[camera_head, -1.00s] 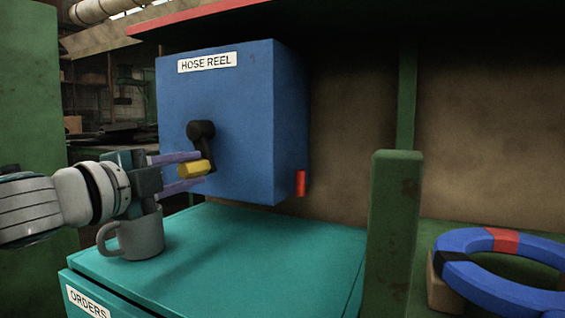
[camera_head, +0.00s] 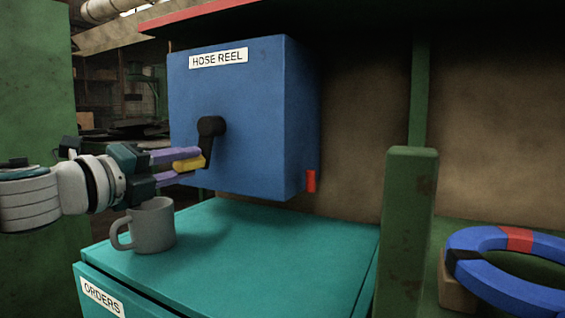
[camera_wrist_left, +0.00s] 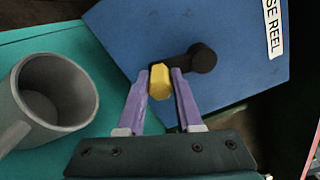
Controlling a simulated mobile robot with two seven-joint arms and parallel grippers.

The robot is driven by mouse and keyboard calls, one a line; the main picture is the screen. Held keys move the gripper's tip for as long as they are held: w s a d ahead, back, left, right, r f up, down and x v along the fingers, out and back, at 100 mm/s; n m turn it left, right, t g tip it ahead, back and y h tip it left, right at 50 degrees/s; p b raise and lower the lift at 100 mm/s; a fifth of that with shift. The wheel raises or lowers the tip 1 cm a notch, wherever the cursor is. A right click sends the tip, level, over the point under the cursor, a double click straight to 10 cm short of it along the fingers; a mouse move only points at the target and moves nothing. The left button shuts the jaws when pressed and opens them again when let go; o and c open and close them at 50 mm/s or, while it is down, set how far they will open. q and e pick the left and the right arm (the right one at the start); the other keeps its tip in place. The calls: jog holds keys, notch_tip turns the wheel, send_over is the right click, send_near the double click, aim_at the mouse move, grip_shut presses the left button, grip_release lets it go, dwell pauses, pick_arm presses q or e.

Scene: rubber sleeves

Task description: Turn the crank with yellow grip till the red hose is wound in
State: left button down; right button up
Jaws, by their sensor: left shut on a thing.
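The blue hose reel box (camera_head: 245,110) has a black crank (camera_head: 211,128) on its front face. The crank arm points down and slightly left, with its yellow grip (camera_head: 187,164) at the lower end. My left gripper (camera_head: 181,165) is shut on the yellow grip. In the left wrist view the grip (camera_wrist_left: 160,82) sits between the purple fingers (camera_wrist_left: 162,85). A short red hose end (camera_head: 311,181) hangs at the lower right side of the box. My right gripper is not in view.
A grey mug (camera_head: 153,228) stands on the teal cabinet (camera_head: 270,245) just below my left gripper; it also shows in the left wrist view (camera_wrist_left: 72,85). A green post (camera_head: 402,225) and a blue ring with red and black bands (camera_head: 480,240) are at the right.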

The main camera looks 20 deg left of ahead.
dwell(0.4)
pick_arm(q)
jog(key=c, duration=0.6)
grip_release()
jog(key=shift+o, duration=0.2)
jog(key=shift+s, duration=0.1)
jog(key=shift+s+a+f, duration=0.1)
jog(key=shift+s+f, duration=0.05)
jog(key=shift+s, duration=0.45)
jog(key=s, duration=0.8)
jog(key=shift+s+a, duration=0.25)
jog(key=shift+a, duration=0.05)
